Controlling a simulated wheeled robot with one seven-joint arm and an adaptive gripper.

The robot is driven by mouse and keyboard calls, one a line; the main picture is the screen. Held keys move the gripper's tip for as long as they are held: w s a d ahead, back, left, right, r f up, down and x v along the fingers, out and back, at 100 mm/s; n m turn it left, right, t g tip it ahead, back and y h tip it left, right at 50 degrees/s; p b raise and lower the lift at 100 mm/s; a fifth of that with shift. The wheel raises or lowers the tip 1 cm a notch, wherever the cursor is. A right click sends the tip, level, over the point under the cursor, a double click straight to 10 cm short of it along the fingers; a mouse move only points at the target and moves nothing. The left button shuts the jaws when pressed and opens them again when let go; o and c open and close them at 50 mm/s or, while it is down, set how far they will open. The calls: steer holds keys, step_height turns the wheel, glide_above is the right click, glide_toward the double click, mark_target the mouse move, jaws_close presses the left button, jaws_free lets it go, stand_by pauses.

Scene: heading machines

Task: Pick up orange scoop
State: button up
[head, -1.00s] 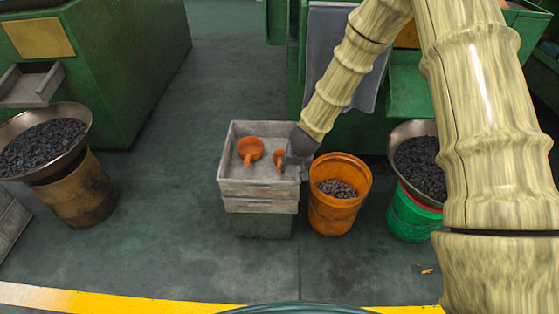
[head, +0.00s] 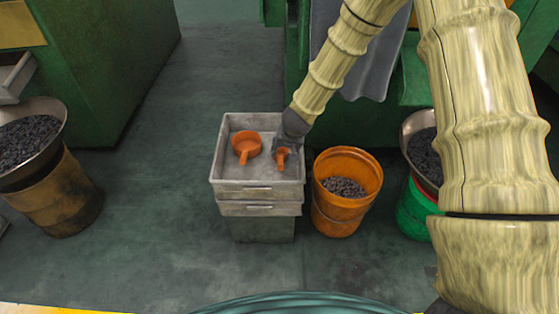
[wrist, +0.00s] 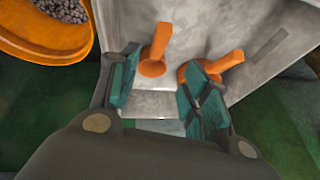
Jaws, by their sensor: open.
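Two orange scoops lie in the grey crate (head: 217,172). The larger scoop (head: 246,143) is on the left in the head view, and the smaller scoop (head: 283,160) is on the right. My gripper (head: 284,146) is at the crate's right side, just over the smaller scoop and partly covering it. In the wrist view my gripper (wrist: 160,72) is open, with the smaller scoop (wrist: 155,50) showing between its fingertips. I cannot tell whether they touch. The larger scoop (wrist: 228,61) is partly hidden behind the right finger.
An orange bucket (head: 339,213) of dark pieces stands right of the crate; its rim shows in the wrist view (wrist: 50,54). Metal bowls of dark pieces stand on drums at left (head: 60,202) and right (head: 414,212). Green machines (head: 105,55) stand behind. Floor left of the crate is clear.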

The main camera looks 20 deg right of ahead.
mark_target(282, 161)
steer(key=shift+w+a+f+b, duration=0.15)
steer(key=shift+f+b, duration=0.35)
steer(key=shift+f, duration=0.65)
steer(key=b+x, duration=0.1)
steer(key=x, duration=0.3)
steer(key=shift+w+a+f, duration=0.15)
steer(key=shift+w+f, duration=0.05)
steer(key=shift+f, duration=0.1)
steer(key=shift+d+b+x, duration=0.2)
steer(key=shift+b+x, duration=0.25)
steer(key=shift+x, duration=1)
steer(key=shift+d+b+x, duration=0.25)
steer(key=shift+b+x, duration=0.2)
steer(key=shift+x, duration=1)
jaws_close()
